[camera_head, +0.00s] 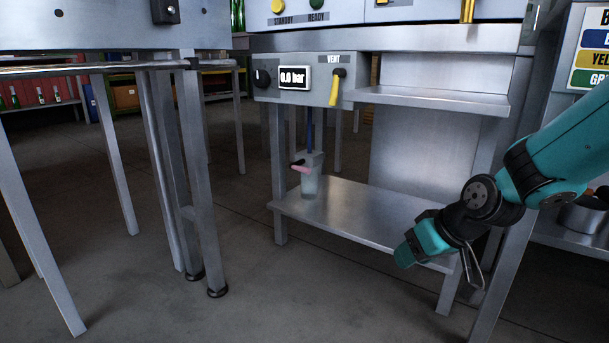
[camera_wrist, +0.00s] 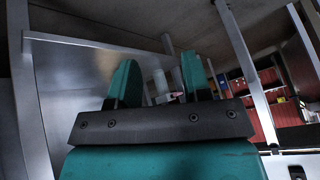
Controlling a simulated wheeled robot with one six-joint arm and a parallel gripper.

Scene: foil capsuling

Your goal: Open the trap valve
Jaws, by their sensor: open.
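The trap (camera_head: 310,178) is a clear bowl below a blue tube, standing just above or on the left part of the lower shelf. A small red-pink valve lever (camera_head: 301,167) with a dark end sticks out to its left. My gripper (camera_head: 408,252) is right of the trap, low at the shelf's front edge, open and empty. In the wrist view the two teal fingers (camera_wrist: 158,65) stand apart. The trap (camera_wrist: 160,84) and the pinkish lever (camera_wrist: 172,96) show small and distant between them, partly hidden by the gripper body.
Above the trap is a panel with a bar display (camera_head: 293,78), a black knob (camera_head: 262,77) and a yellow VENT handle (camera_head: 335,88) hanging down. The lower shelf (camera_head: 365,222) is bare right of the trap. Table legs (camera_head: 197,180) stand to the left; open floor lies in front.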

